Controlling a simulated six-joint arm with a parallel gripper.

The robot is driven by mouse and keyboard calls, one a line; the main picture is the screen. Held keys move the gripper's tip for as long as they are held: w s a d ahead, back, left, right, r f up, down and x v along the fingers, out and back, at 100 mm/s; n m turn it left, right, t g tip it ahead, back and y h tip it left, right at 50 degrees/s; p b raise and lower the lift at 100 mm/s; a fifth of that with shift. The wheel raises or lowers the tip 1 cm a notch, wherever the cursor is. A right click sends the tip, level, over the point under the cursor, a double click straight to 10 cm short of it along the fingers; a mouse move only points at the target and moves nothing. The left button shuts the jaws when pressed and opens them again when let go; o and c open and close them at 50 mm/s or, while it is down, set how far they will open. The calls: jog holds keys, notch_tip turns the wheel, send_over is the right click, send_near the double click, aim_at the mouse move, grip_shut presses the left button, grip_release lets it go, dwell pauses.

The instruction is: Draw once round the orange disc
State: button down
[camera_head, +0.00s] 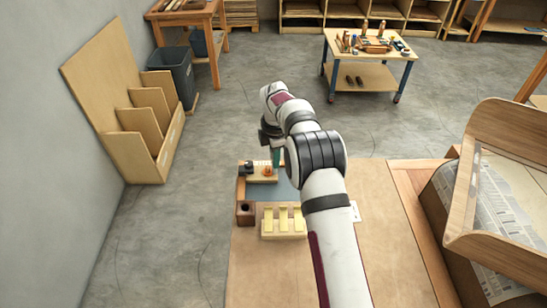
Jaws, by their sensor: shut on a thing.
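A small orange disc (267,171) shows on a pale wooden piece (258,179) at the far left of the workbench. My gripper (275,148) is above and slightly right of the disc, pointing down. It is shut on a slim green thing (276,158), which looks like a pen. The pen's lower tip is close to the disc's right side; I cannot tell whether it touches anything. My arm covers the area to the right. Any drawn line is too small to make out.
A blue-grey mat (286,189) lies on the workbench (265,270). A dark brown block with a hole (245,213) and a pale slotted rack (283,222) stand nearer. A small black item (248,168) is left of the disc. A large bent wooden piece (460,200) stands at right.

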jog(key=shift+w, duration=0.25)
jog(key=shift+w+d, duration=0.1)
jog(key=shift+w, duration=0.05)
jog(key=shift+w, duration=0.1)
dwell(0.4)
jog(key=shift+w, duration=0.35)
jog(key=shift+w+a, duration=0.35)
jog(key=shift+w+a, duration=0.1)
jog(key=shift+a, duration=0.05)
dwell(0.5)
jog(key=shift+w+a, duration=0.2)
jog(key=shift+a, duration=0.05)
